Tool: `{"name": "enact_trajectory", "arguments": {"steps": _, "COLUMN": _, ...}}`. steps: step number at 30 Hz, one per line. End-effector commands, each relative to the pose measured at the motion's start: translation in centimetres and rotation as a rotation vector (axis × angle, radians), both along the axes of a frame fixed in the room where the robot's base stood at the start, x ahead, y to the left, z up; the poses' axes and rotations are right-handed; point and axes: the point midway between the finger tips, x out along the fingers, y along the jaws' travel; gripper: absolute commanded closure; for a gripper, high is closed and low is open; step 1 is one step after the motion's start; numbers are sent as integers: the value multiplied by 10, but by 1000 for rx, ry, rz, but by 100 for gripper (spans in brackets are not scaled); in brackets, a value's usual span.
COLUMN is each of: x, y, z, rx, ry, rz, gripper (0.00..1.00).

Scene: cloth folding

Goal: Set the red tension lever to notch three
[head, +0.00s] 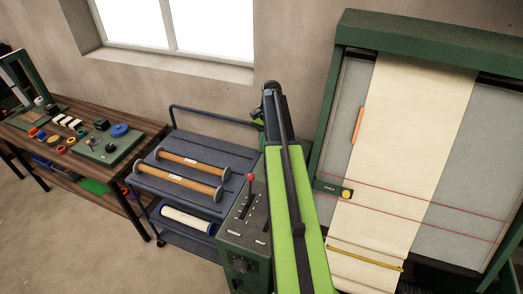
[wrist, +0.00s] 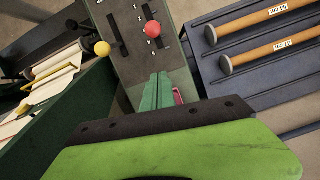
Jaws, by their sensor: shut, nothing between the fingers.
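The red tension lever shows as a round red knob (head: 250,178) on a slim stem above the dark green control box (head: 236,240). In the wrist view the red knob (wrist: 153,29) stands over a slotted panel with small white marks; I cannot read which notch the lever is in. My gripper (wrist: 157,76) is shut and empty, with its green fingers side by side. In the picture its tips lie just below the red knob, apart from it. In the head view my own arm hides most of the gripper.
A second, black lever (wrist: 116,32) sits in a slot beside the red one. A yellow knob (wrist: 102,48) is at the green frame's edge. A blue cart (head: 165,150) with wooden rollers stands left of the box. The cloth machine (head: 345,45) stands right.

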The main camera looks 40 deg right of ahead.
Motion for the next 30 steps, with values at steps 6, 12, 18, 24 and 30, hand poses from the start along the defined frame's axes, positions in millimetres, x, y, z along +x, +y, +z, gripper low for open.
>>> {"name": "enact_trajectory", "arguments": {"steps": 6, "x": -5, "y": 12, "z": -56, "rx": 0, "ry": 0, "rz": 2, "gripper": 100}}
{"name": "enact_trajectory", "arguments": {"steps": 12, "x": -15, "y": 34, "z": -72, "rx": 0, "ry": 0, "rz": 4, "gripper": 100}}
{"name": "enact_trajectory", "arguments": {"steps": 18, "x": -22, "y": 56, "z": -70, "rx": -1, "ry": -1, "rz": 3, "gripper": 100}}
{"name": "enact_trajectory", "arguments": {"steps": 24, "x": -21, "y": 57, "z": -70, "rx": -1, "ry": -1, "rz": 3, "gripper": 100}}
{"name": "enact_trajectory", "arguments": {"steps": 30, "x": -25, "y": 62, "z": -68, "rx": -16, "ry": -10, "rz": 4, "gripper": 100}}
